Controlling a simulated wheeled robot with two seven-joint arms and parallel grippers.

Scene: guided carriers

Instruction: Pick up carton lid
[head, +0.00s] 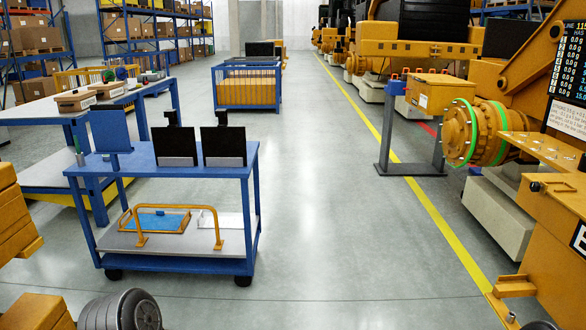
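I cannot pick out a carton lid for certain in the head view. Two flat tan box-like pieces, one at the near side (75,100) and one behind it (108,90), lie on the grey-topped workbench (40,112) at the left; I cannot tell whether either is a lid. Brown cartons (36,40) stand on the blue shelving at the far left, too small to make out separate lids. Neither of my grippers shows in this view.
A blue cart (200,172) with black upright panels stands in front, left of centre. A blue-framed yellow bin (247,85) stands farther back. A stand with a yellow box (432,93) and large yellow machinery (495,132) line the right. The grey floor (330,200) between is clear.

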